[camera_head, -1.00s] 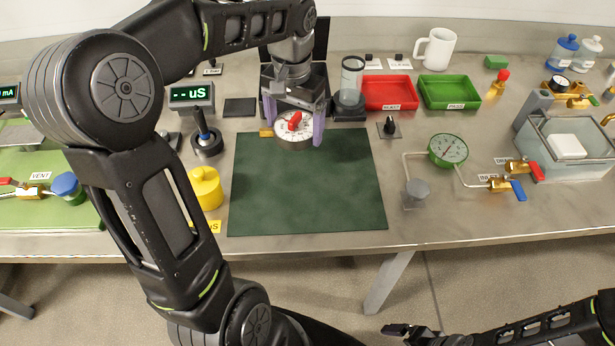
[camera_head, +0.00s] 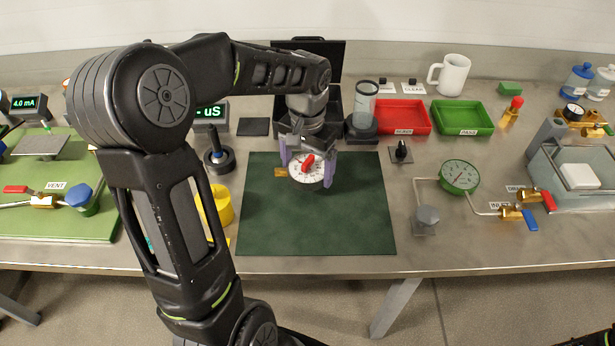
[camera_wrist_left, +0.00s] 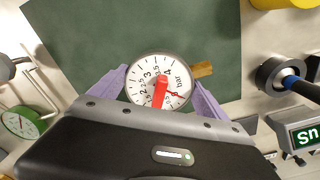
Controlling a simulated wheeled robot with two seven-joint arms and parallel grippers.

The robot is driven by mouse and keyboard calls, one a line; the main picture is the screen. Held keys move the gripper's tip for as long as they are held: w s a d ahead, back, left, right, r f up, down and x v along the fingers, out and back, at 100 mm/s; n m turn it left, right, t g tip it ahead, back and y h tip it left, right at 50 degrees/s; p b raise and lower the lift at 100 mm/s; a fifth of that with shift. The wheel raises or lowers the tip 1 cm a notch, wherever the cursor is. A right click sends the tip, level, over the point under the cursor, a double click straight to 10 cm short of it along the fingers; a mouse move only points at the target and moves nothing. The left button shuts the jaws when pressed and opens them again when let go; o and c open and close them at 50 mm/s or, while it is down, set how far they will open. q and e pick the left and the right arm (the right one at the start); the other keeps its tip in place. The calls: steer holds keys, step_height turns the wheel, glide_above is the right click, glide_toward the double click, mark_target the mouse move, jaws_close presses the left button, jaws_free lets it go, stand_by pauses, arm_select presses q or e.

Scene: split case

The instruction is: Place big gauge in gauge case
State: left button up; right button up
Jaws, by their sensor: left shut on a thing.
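The big gauge (camera_head: 318,178) has a round white dial, a red bar on its face and a brass stem at one side. My left gripper (camera_head: 306,172) has its purple fingers on opposite sides of the gauge and is shut on it. The gauge appears over the back part of the green mat; its height is hard to judge. The left wrist view shows the dial (camera_wrist_left: 146,82) face up between the fingers. The black gauge case, with its lid (camera_head: 328,52) raised, stands behind my left arm, which hides much of its inside. My right gripper is out of view.
A clear cylinder on a black base (camera_head: 363,103) stands right of the case. Red (camera_head: 402,117) and green (camera_head: 462,118) trays lie farther right. A piped green gauge (camera_head: 460,177) is right of the mat, and a yellow pot (camera_head: 222,205) left. The mat's front (camera_head: 318,235) is clear.

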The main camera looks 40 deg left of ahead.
mark_target(307, 178)
arm_select(q)
steer(key=shift+f, duration=1.85)
steer(key=shift+f, duration=0.2)
steer(key=o, duration=1.6)
step_height(307, 178, up, 12)
steer(key=shift+r, duration=0.2)
